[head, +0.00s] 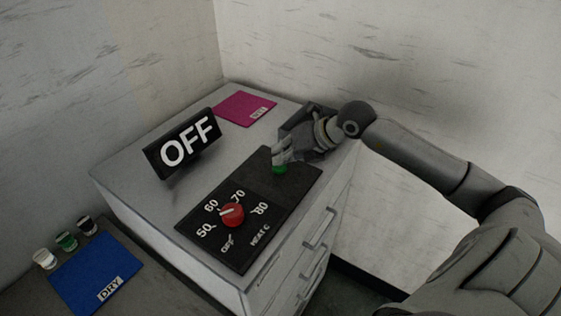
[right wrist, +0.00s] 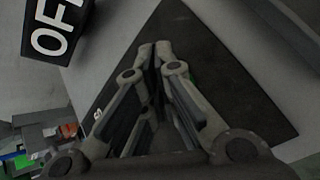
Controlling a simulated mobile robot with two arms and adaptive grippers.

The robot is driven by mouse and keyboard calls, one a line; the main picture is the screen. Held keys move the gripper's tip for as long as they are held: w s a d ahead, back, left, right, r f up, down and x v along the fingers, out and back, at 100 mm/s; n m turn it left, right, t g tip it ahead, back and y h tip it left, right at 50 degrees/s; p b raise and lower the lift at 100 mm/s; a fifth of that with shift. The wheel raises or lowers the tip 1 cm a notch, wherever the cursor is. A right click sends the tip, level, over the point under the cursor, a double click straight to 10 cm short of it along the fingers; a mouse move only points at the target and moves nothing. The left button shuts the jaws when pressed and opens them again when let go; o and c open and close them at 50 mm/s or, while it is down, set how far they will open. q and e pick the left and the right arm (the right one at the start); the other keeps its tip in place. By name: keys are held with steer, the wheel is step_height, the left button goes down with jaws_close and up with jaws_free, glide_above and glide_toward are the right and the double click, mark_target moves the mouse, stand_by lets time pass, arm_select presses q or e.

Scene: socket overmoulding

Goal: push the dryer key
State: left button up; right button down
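The green key (head: 280,169) is on the far end of the black control panel (head: 204,226), on top of the grey cabinet. My right gripper (head: 277,158) is right above the key and partly covers it. In the right wrist view the fingertips (right wrist: 158,48) meet with nothing between them, and a bit of green (right wrist: 193,77) shows behind the right finger. I cannot tell whether the fingertips touch the key. A black sign (head: 184,145) behind the panel reads OFF. My left gripper is not in view.
A red knob (head: 232,214) with a printed heat scale is on the panel's near part. A magenta WET mat (head: 240,107) lies at the back of the cabinet top (head: 139,186). At lower left are a blue DRY mat (head: 92,272) and small cups (head: 66,241). Walls stand behind.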

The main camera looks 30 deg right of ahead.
steer(key=shift+s+f, duration=0.2)
steer(key=shift+f, duration=0.35)
steer(key=shift+w+r+p, duration=0.15)
steer(key=shift+r+p, duration=0.6)
steer(key=shift+r, duration=0.85)
steer(key=shift+w+r+p, duration=0.1)
steer(key=shift+r+p, duration=0.65)
steer(key=shift+r, duration=0.8)
